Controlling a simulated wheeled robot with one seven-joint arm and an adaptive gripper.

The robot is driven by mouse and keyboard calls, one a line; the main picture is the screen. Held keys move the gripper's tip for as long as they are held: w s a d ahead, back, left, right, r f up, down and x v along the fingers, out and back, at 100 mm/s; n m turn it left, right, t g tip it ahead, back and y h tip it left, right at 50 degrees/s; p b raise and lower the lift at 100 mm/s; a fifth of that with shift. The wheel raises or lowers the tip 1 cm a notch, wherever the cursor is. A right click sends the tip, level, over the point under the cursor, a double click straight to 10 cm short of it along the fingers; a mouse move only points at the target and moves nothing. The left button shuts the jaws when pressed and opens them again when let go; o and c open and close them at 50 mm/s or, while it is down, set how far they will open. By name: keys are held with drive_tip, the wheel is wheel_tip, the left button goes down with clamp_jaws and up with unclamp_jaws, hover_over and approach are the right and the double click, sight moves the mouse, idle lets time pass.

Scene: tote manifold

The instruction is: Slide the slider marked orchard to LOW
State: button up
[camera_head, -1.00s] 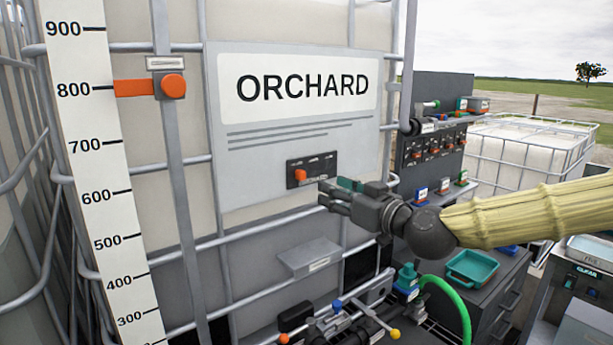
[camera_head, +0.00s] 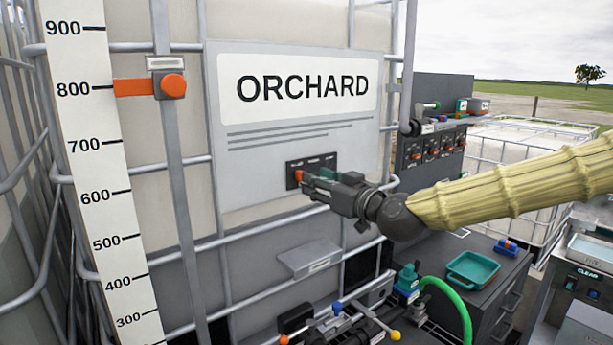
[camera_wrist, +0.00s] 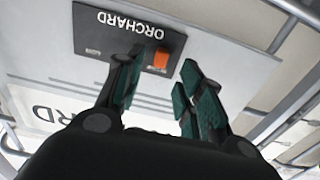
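The slider is a small dark panel (camera_head: 312,168) with an orange knob (camera_head: 298,175) at its left end, set in the grey ORCHARD board (camera_head: 230,190). My gripper (camera_head: 308,182) is in front of the panel, its tips close to the knob. In the wrist view the picture is upside down: the dark panel (camera_wrist: 95,35) reads ORCHARD, and the orange knob (camera_wrist: 161,60) shows between the two green-padded fingers (camera_wrist: 160,70), with gaps beside it. The gripper is open. I cannot tell whether a finger touches the knob. The panel's small position marks are unreadable.
A white scale (camera_head: 95,170) at the left carries an orange pointer (camera_head: 173,86) near 800. Tank cage bars (camera_head: 200,160) surround the board. Valves with a green hose (camera_head: 455,300) and a teal tray (camera_head: 473,267) are lower right.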

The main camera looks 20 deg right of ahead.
sight(300, 176)
drive_tip(key=shift+p+x, duration=0.85)
drive_tip(key=shift+x, duration=1.5)
clamp_jaws()
